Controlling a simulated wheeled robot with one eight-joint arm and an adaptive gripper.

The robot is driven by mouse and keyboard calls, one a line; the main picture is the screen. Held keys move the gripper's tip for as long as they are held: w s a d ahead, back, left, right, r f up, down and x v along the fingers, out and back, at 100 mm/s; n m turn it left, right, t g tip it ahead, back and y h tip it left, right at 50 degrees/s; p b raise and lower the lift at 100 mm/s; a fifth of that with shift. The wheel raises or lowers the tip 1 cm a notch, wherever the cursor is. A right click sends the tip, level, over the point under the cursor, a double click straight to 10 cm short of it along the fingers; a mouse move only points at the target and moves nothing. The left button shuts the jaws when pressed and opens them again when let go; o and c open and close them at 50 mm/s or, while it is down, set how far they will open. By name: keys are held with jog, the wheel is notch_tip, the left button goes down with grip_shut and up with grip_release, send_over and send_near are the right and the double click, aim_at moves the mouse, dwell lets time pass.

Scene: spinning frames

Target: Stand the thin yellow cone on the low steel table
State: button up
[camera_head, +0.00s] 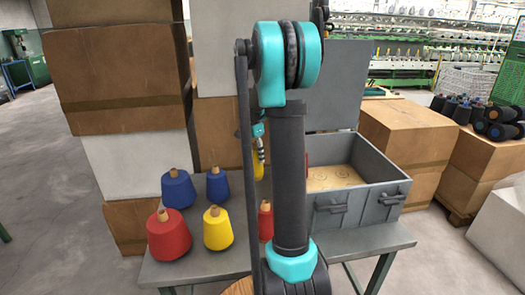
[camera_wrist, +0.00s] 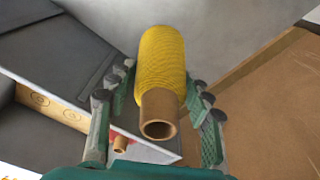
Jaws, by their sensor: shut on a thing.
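The thin yellow cone (camera_wrist: 163,60), with a brown tube end, lies between the fingers of my gripper (camera_wrist: 161,88) in the wrist view. The fingers are shut on it. In the head view a strip of this cone (camera_head: 260,165) shows beside my arm, above the back of the low steel table (camera_head: 388,238); my arm hides part of it. A fatter yellow cone (camera_head: 218,230) stands upright on the table.
A red cone (camera_head: 168,236) and two blue cones (camera_head: 178,190) stand on the table's left part. Another red cone (camera_head: 265,222) is partly behind my arm. An open grey metal box (camera_head: 385,192) fills the right. Cartons (camera_head: 120,75) stack behind. Bare tabletop shows along the front.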

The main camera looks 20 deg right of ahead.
jog(key=shift+f, duration=4.45)
jog(key=shift+f, duration=0.3)
jog(key=o, duration=1.4)
jog(key=r, duration=0.4)
jog(key=a+r, duration=0.1)
jog(key=r, duration=0.6)
jog(key=shift+s+a+r, duration=0.15)
jog(key=shift+s+r, duration=0.05)
jog(key=shift+r, duration=0.2)
